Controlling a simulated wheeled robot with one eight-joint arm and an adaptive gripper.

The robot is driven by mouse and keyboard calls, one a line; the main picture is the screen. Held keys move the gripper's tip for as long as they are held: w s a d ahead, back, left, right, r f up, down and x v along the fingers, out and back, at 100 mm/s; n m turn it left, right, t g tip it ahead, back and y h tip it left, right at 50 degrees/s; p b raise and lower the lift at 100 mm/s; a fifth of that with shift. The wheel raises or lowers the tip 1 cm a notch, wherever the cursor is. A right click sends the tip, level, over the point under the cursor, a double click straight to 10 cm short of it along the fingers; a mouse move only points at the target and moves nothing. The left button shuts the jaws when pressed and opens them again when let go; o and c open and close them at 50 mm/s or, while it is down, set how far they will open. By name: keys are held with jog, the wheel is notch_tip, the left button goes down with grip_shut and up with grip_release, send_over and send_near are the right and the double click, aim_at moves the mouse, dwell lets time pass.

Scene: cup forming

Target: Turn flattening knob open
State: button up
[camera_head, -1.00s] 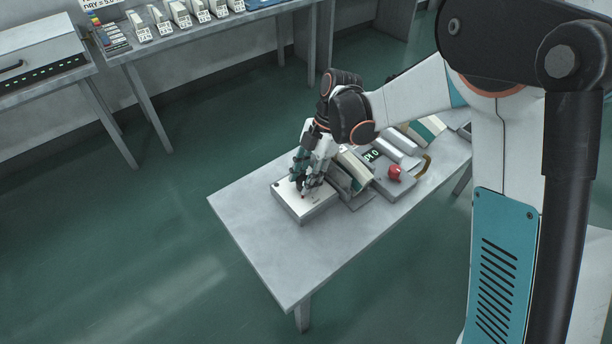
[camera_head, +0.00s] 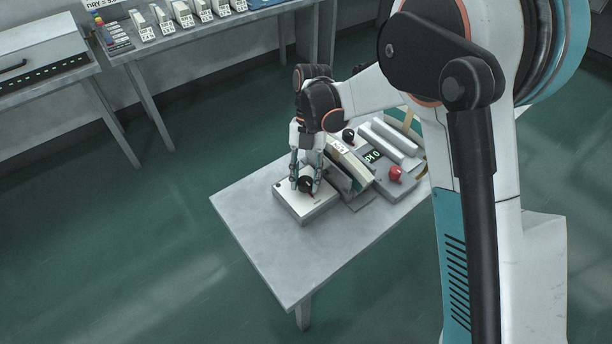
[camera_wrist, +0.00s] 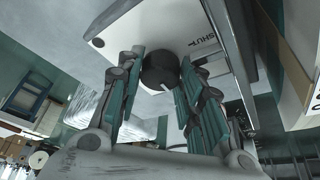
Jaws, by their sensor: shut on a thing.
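The flattening knob (camera_head: 306,184) is a round black knob on top of a low white box (camera_head: 288,206) at the near end of the grey table. My gripper (camera_head: 307,186) points down over the box, with its fingers closed on either side of the knob. In the wrist view the knob (camera_wrist: 160,69) sits between the teal finger pads, with a pale pointer mark on its lower edge. The word SHUT (camera_wrist: 205,37) is printed on the box beside it. An opposite label is not readable.
Right behind the box stand press parts, a unit with a green-lit display (camera_head: 373,156), a red button (camera_head: 395,173) and another black knob (camera_head: 348,134). The table's near end (camera_head: 275,265) is bare. A back bench (camera_head: 165,40) holds several labelled racks.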

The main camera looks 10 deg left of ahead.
dwell(0.4)
jog(key=o, duration=1.1)
jog(key=shift+c, duration=0.2)
jog(key=shift+w, duration=0.1)
jog(key=v, duration=1.2)
jog(key=shift+a, duration=0.15)
